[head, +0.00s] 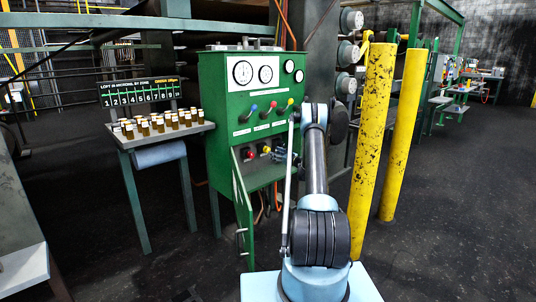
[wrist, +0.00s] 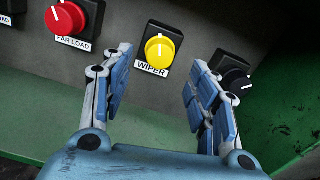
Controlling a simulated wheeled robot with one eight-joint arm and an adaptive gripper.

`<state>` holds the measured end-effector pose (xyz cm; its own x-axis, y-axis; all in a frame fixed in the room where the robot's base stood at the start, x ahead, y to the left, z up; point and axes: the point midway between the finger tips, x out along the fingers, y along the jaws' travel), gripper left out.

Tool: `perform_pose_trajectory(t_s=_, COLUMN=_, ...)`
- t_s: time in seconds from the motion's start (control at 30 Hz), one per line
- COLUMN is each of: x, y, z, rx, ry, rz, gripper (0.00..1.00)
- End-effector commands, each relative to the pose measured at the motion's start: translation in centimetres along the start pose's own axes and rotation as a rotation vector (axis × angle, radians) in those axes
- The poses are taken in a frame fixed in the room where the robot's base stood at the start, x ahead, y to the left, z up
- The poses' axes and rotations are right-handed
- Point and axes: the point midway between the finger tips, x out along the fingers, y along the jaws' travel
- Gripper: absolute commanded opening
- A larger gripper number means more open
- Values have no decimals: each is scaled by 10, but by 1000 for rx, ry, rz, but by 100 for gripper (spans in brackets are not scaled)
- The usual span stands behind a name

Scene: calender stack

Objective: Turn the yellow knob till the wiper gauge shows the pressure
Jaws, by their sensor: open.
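The yellow knob (wrist: 160,50), labelled WIPER, sits on the grey panel in the wrist view, with a white pointer line near its top. My gripper (wrist: 158,75) is open, its blue fingers spread below and to either side of the knob; neither appears to touch it. In the head view the yellow knob (head: 265,150) shows low on the green cabinet, just left of my gripper (head: 284,156). White dial gauges (head: 242,72) stand on the cabinet's upper face; their labels and readings are too small to tell, so I cannot say which is the wiper gauge.
Coloured levers (head: 272,105) stick out above. Yellow posts (head: 370,150) stand right of my arm. A bench of small bottles (head: 150,127) is left.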

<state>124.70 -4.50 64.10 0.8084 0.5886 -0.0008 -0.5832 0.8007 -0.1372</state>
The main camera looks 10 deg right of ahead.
Motion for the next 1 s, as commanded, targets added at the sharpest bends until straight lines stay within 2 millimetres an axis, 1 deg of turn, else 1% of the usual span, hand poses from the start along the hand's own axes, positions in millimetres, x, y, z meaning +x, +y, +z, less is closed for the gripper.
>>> perform_pose_trajectory(t_s=0.03, x=10, y=0, z=0, rx=0, ry=0, rz=1, gripper=54)
perform_pose_trajectory(t_s=0.2, x=39, y=0, z=0, rx=0, ry=0, rz=1, gripper=54)
perform_pose_trajectory(t_s=0.4, x=65, y=0, z=0, rx=0, ry=0, rz=0, gripper=54)
perform_pose_trajectory(t_s=0.6, x=75, y=0, z=0, rx=-1, ry=0, rz=-1, gripper=54)
perform_pose_trajectory(t_s=0.87, x=77, y=0, z=0, rx=0, ry=0, rz=-1, gripper=54)
perform_pose_trajectory(t_s=0.9, x=77, y=0, z=0, rx=0, ry=0, rz=-1, gripper=52)
perform_pose_trajectory(t_s=0.97, x=77, y=0, z=0, rx=0, ry=0, rz=-1, gripper=38)
perform_pose_trajectory(t_s=1.0, x=77, y=0, z=0, rx=0, ry=0, rz=-1, gripper=29)
